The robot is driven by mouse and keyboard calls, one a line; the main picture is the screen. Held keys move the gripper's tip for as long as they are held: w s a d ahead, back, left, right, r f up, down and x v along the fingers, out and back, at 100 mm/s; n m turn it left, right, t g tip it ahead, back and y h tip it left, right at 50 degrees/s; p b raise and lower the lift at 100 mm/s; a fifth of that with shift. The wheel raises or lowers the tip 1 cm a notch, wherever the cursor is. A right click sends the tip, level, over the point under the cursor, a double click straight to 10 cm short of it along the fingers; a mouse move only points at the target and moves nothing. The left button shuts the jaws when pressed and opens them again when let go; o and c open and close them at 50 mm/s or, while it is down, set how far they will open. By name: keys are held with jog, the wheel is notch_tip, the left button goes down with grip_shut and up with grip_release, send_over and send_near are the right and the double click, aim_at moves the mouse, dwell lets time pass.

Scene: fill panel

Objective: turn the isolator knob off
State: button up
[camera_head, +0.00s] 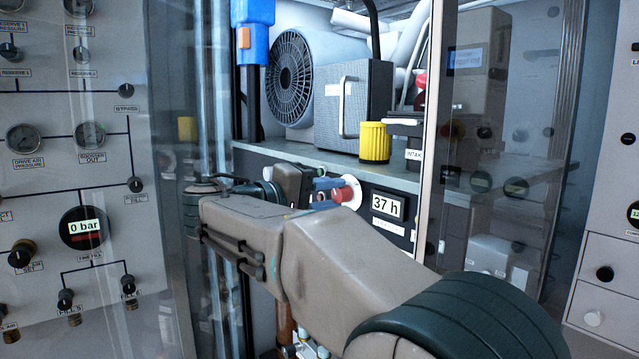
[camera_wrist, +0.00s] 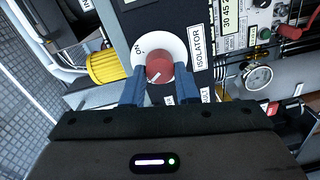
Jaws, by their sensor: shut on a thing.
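The isolator knob (camera_wrist: 159,66) is red and round, on a white disc (camera_wrist: 172,43) in the wrist view. "ON" is printed at the disc's upper left, and an "ISOLATOR" label (camera_wrist: 203,46) stands to the right. A short white mark shows on the knob, slanting. The blue fingers of my gripper (camera_wrist: 160,83) stand on either side of the knob and are shut on it. In the head view the red knob (camera_head: 342,195) and white disc show just right of my blue fingertips (camera_head: 326,188). Any "OFF" marking is hidden by the fingers.
A yellow cap (camera_head: 374,143) and a grey box with a handle (camera_head: 378,95) stand on the shelf above. Clear door panels (camera_head: 440,130) flank the opening. A gauge panel (camera_head: 75,240) is on the left.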

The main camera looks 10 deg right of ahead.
jog(key=shift+r+n+p, duration=0.15)
jog(key=shift+n+p, duration=0.5)
jog(key=shift+n, duration=0.25)
jog(key=o, duration=1)
jog(key=shift+c, duration=0.2)
jog(key=v, duration=1.4)
jog(key=shift+b, duration=0.45)
